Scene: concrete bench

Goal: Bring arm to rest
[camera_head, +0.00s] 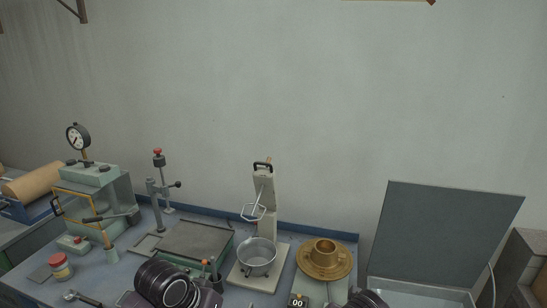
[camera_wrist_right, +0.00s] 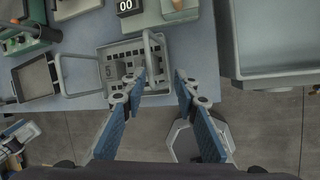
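My left arm shows at the bottom of the head view as dark ribbed rounded links (camera_head: 165,284) in front of the bench; its fingers cannot be made out. Only a dark piece of my right arm (camera_head: 366,299) shows at the bottom edge. In the right wrist view my right gripper (camera_wrist_right: 160,79) is open, with its two blue-padded fingers apart and nothing between them. It is above the front edge of the bench, over a grey basket-like tray with a wire handle (camera_wrist_right: 152,45); whether it touches the tray cannot be told.
The bench holds a press with a gauge (camera_head: 78,136), a flat plate fixture (camera_head: 195,238), a mixer stand (camera_head: 265,205) with a metal bowl (camera_head: 257,257), a brass flanged part (camera_head: 325,262) and a red-lidded jar (camera_head: 61,268). An open-lidded box (camera_head: 440,235) stands right. Floor (camera_wrist_right: 265,125) lies beyond the edge.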

